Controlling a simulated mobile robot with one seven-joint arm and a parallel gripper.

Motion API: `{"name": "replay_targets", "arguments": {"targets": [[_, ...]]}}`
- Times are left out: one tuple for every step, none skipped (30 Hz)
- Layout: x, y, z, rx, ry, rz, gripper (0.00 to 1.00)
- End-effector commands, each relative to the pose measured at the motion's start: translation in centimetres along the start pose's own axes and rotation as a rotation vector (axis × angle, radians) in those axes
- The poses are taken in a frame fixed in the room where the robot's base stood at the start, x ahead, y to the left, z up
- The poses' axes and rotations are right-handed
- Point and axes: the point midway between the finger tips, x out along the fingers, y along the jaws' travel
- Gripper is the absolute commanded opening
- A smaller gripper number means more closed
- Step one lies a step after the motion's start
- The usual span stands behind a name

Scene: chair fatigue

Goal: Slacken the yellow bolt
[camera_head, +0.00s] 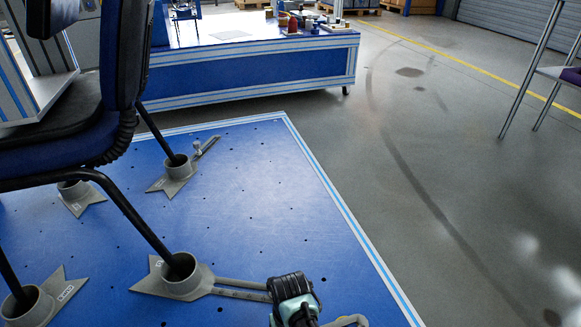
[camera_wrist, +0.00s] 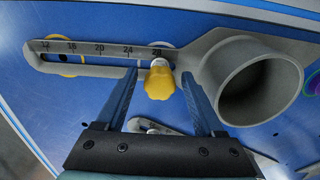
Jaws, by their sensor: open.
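The yellow bolt (camera_wrist: 159,83) has a lobed knob head and sits at the slot of a grey slotted bracket (camera_wrist: 90,54), near the 28 mark. My gripper (camera_wrist: 159,76) is open in the wrist view, with one blue-grey finger on each side of the bolt. Gaps show between the knob and both fingers. In the head view my gripper's body is low at the bottom centre, and its fingertips are hidden. The bracket's arm (camera_head: 240,288) runs there from a grey cup (camera_head: 180,275) holding a chair leg. The cup (camera_wrist: 250,80) is right of the bolt in the wrist view.
A blue chair (camera_head: 70,130) stands with its black legs in several grey cups on the blue platform (camera_head: 255,200). The grey floor right of the platform is mostly clear. A blue bench (camera_head: 250,68) stands behind.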

Motion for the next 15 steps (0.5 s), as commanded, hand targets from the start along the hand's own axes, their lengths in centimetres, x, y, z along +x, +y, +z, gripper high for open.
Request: {"name": "replay_targets", "arguments": {"targets": [[-0.03, 0.0, 0.01, 0.0, 0.0, 0.0, 0.7], [-0.04, -0.01, 0.01, 0.0, 0.0, 0.0, 0.7], [-0.03, -0.01, 0.01, 0.0, 0.0, 0.0, 0.7], [-0.04, -0.01, 0.01, 0.002, 0.0, 0.0, 0.7], [-0.08, -0.02, 0.01, 0.008, 0.0, 0.0, 0.7], [-0.15, -0.07, 0.01, 0.026, 0.0, -0.001, 0.7], [-0.2, -0.1, 0.02, 0.05, -0.001, -0.002, 0.7], [-0.23, -0.11, 0.06, 0.078, -0.002, -0.002, 0.7], [-0.27, -0.15, 0.08, 0.123, -0.002, -0.003, 0.7], [-0.31, -0.18, 0.04, 0.161, -0.002, -0.003, 0.7], [-0.3, -0.14, 0.05, 0.2, -0.002, -0.002, 0.7], [-0.27, -0.14, 0.07, 0.246, -0.003, -0.002, 0.7], [-0.24, -0.16, 0.05, 0.277, -0.002, -0.002, 0.7], [-0.2, -0.11, 0.05, 0.304, -0.002, -0.002, 0.7], [-0.13, -0.08, 0.07, 0.33, -0.002, -0.001, 0.7]]}}
